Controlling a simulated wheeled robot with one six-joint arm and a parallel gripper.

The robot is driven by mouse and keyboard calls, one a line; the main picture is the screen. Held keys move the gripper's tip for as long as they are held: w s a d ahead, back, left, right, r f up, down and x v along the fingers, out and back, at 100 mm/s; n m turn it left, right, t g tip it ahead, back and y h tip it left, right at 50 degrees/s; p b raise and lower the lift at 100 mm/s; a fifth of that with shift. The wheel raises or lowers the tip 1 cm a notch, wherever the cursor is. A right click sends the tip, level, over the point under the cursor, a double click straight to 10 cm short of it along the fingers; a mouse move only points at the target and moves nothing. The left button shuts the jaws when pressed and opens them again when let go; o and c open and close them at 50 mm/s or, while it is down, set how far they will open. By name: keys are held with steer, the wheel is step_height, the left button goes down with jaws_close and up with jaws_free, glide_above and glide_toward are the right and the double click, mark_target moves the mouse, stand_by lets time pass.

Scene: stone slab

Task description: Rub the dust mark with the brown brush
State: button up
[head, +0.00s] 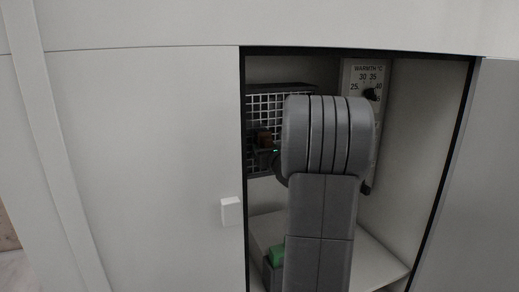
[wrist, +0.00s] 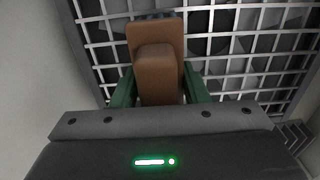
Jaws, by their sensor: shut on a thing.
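The brown brush (wrist: 156,55) is held between the green fingers of my gripper (wrist: 160,85) in the wrist view. Its far end lies over a white wire grille (wrist: 105,38); whether it touches the grille I cannot tell. In the head view the brush (head: 264,139) is a small brown shape in front of the grille (head: 283,106), at the left of my arm. My gripper is mostly hidden there behind my arm. I cannot make out a distinct dust mark; dark grey patches show behind the grille bars.
The grille is inside an open cabinet recess with a right wall (head: 425,150) close by. A warmth dial (head: 370,94) stands right of the grille, partly behind my arm. A green block (head: 277,256) sits on the recess floor (head: 385,262). A white knob (head: 231,211) sticks out at left.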

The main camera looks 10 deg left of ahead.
steer(key=shift+w+d+f+b, duration=0.2)
steer(key=shift+w+d+b, duration=0.35)
steer(key=shift+d, duration=0.3)
steer(key=s+a+b, duration=0.1)
steer(key=a, duration=0.1)
steer(key=s+a+b, duration=0.1)
steer(key=shift+s+a+r, duration=0.2)
steer(key=shift+a, duration=0.2)
stand_by(0.6)
steer(key=shift+b+v, duration=0.6)
steer(key=shift+v, duration=2.3)
